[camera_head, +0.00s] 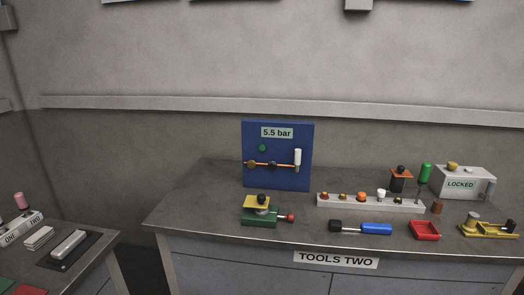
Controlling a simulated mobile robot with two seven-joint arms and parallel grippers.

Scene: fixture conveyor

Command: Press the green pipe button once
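The green pipe button (262,148) is a small round green disc on the upright blue panel (304,176). It sits under a label reading "5.5 bar" (277,132) and above a copper-coloured pipe (284,165) with dark and brownish round fittings. A white handle (298,157) stands upright at the pipe's right end. The panel stands at the back of the grey table (205,195). Neither of my grippers shows in the head view.
In front of the panel stands a green and yellow fixture (259,219) with a red knob. To its right are a white rack (410,206), a blue-handled tool (376,229), a red tray (424,230) and a box marked "LOCKED" (462,184). The table's left part is clear.

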